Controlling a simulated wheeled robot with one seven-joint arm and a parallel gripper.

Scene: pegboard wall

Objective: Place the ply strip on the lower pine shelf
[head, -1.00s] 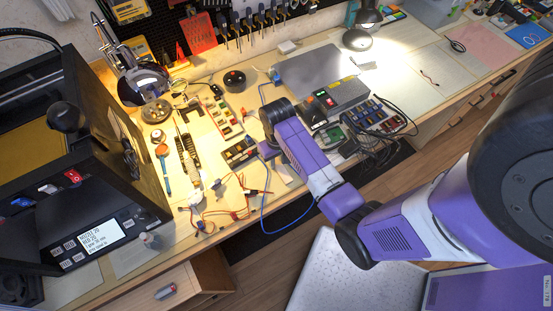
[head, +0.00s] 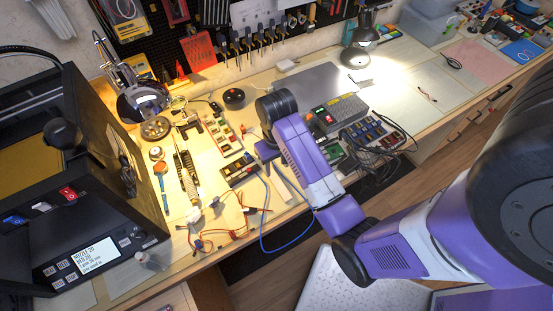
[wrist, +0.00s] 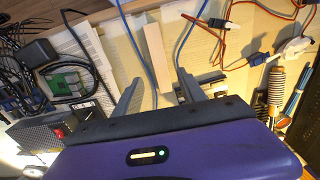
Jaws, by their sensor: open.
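The ply strip (wrist: 155,52) is a short, pale, flat wooden piece lying on the bench, seen in the wrist view. My gripper (wrist: 158,77) is open and empty, with one finger on each side of the strip's near end in that picture. I cannot tell how far above the strip the fingers are. In the head view my gripper (head: 267,152) points down over the middle of the bench, and the arm hides part of the area beside it. I cannot make out the lower pine shelf in either view.
A grey power supply (head: 337,114) and black cables (head: 383,145) are on the right. A black 3D printer (head: 75,190) fills the left. The pegboard (head: 275,22) stands behind.

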